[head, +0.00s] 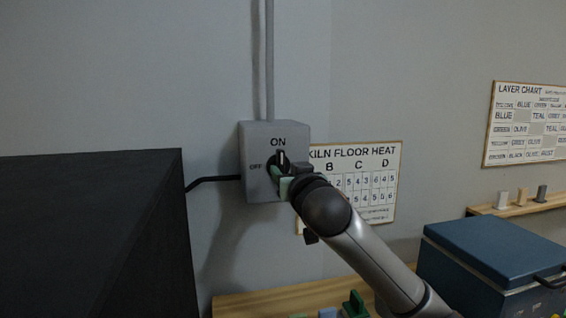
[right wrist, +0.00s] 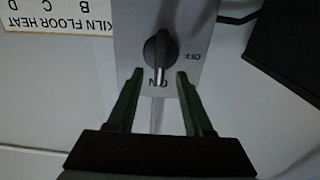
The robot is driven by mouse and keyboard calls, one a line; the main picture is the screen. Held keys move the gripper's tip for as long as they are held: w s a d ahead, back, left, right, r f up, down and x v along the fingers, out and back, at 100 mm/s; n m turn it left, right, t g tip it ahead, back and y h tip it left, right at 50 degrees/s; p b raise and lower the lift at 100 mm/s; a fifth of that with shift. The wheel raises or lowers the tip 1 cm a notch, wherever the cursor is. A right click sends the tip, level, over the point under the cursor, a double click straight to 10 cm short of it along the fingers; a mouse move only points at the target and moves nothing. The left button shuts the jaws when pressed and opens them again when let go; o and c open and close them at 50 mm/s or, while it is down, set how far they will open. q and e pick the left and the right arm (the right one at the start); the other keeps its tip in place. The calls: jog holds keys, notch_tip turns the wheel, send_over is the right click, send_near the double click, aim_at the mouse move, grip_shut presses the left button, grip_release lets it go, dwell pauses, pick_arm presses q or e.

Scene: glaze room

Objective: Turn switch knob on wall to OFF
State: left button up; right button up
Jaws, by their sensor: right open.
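The grey switch box (head: 257,142) is mounted on the wall, with ON printed at the top and OFF at the left in the head view. Its dark round knob (head: 281,157) has a pale pointer line that points up toward ON. In the right wrist view, which is turned upside down, the knob (right wrist: 160,50) shows its pointer toward the ON label. My right gripper (head: 282,180) is at the box in the head view, partly covering the knob's lower part. In the right wrist view its two green fingers (right wrist: 157,75) are open, apart, with nothing between them. My left gripper is not in view.
A conduit (head: 270,60) runs up from the box and a black cable (head: 212,179) leaves it at left. A large black block (head: 90,235) stands left. A kiln floor heat chart (head: 375,165) hangs behind my right arm. A blue chest (head: 490,250) stands right.

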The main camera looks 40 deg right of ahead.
aim_at(282, 165)
jog(key=shift+p+x, duration=0.4)
jog(key=shift+x, duration=1.6)
grip_shut()
